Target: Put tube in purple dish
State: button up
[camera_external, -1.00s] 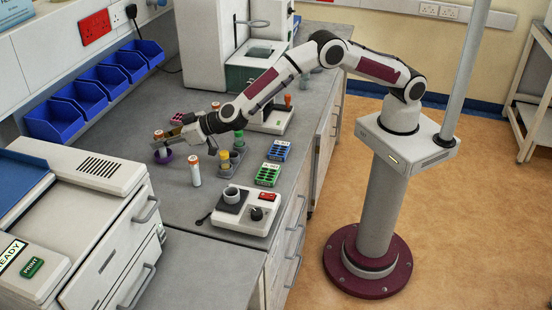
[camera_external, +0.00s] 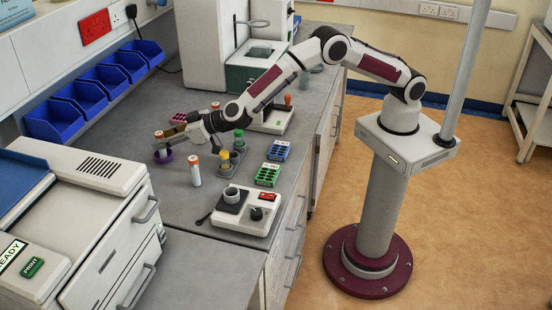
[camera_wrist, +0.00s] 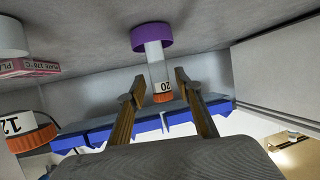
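A tube with an orange cap (camera_external: 159,135) stands upright in the purple dish (camera_external: 164,157) on the bench. In the wrist view, which is upside down, the tube (camera_wrist: 159,75), labelled 20, rises from the purple dish (camera_wrist: 152,38). My gripper (camera_external: 174,131) is at the tube's right at cap height in the external view. In the wrist view my gripper (camera_wrist: 159,84) is open, its two fingers apart with gaps between them and the tube. The tube's lower end is partly hidden by the dish.
Another orange-capped tube (camera_external: 195,171) stands nearby. A tube labelled 12 (camera_wrist: 28,130) is close at the left of the wrist view, beside a pink rack (camera_wrist: 28,67). Blue bins (camera_external: 82,98) line the wall. A white machine (camera_external: 95,195) stands at the left.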

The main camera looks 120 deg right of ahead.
jog(key=v, duration=1)
jog(key=shift+s+a, duration=0.15)
jog(key=shift+s, duration=0.1)
dwell(0.7)
jog(key=s+a+r+n+t+y, duration=0.1)
jog(key=s+a+r+n+y, duration=0.35)
jog(key=a+r, duration=0.6)
jog(key=s+a+r+y, duration=0.2)
jog(key=s+r, duration=0.1)
jog(key=s, duration=0.4)
jog(key=s+a+r+y, duration=0.2)
jog(key=s+a+r, duration=0.1)
jog(key=s, duration=0.4)
jog(key=s+d+f+n+g, duration=0.1)
jog(key=s+f+g, duration=0.2)
jog(key=s, duration=1.4)
jog(key=s+d+f+n+g+h, duration=0.1)
jog(key=s+f+g, duration=0.2)
jog(key=s, duration=1.5)
jog(key=shift+d+f+g, duration=0.3)
jog(key=shift+d+f, duration=0.1)
jog(key=shift+f, duration=0.25)
